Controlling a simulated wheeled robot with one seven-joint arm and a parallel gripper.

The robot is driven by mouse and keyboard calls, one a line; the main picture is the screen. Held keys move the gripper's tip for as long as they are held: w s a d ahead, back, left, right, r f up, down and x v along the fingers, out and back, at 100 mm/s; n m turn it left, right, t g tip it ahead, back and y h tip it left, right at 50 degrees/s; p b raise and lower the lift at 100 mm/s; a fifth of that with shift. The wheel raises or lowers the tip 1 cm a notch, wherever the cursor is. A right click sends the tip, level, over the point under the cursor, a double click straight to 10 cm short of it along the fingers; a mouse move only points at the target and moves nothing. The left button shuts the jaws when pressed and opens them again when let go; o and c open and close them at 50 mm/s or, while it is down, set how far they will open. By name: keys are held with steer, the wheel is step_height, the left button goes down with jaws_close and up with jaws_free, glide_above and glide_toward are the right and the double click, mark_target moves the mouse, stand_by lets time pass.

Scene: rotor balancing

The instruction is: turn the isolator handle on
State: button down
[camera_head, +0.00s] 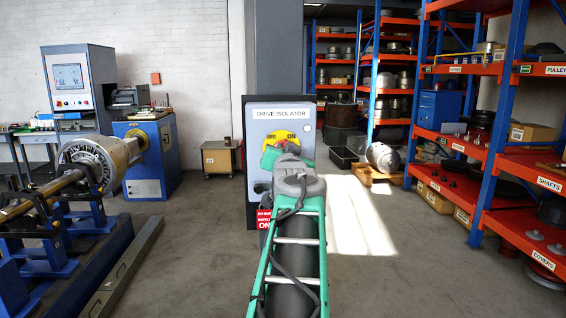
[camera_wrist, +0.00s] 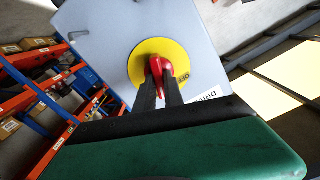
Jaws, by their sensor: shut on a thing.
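The drive isolator panel (camera_head: 285,113) stands straight ahead, a grey board on a dark post. Its yellow disc (camera_head: 290,137) shows only in part in the head view, because my arm covers the middle. In the wrist view the yellow disc (camera_wrist: 178,51) carries a red handle (camera_wrist: 160,68). An "OFF" mark shows at the disc's edge. My gripper (camera_wrist: 158,84) is at the handle, with its two dark fingers shut on it. The handle's exact angle is hard to tell, as the fingers hide part of it.
A red sign (camera_head: 263,219) is low on the panel. Orange and blue shelving (camera_head: 480,150) fills the right side. A balancing machine with a rotor (camera_head: 90,160) stands at the left. A small cabinet (camera_head: 219,158) is behind. The floor on either side of my arm is clear.

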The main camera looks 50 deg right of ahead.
steer(key=m+b, duration=0.2)
steer(key=m, duration=0.2)
steer(key=shift+s+m, duration=0.1)
steer(key=shift+m, duration=0.2)
stand_by(0.4)
steer(key=c, duration=1.4)
jaws_free()
steer(key=shift+d, duration=0.1)
steer(key=shift+c, duration=0.2)
steer(key=b+v, duration=0.1)
steer(key=v, duration=0.7)
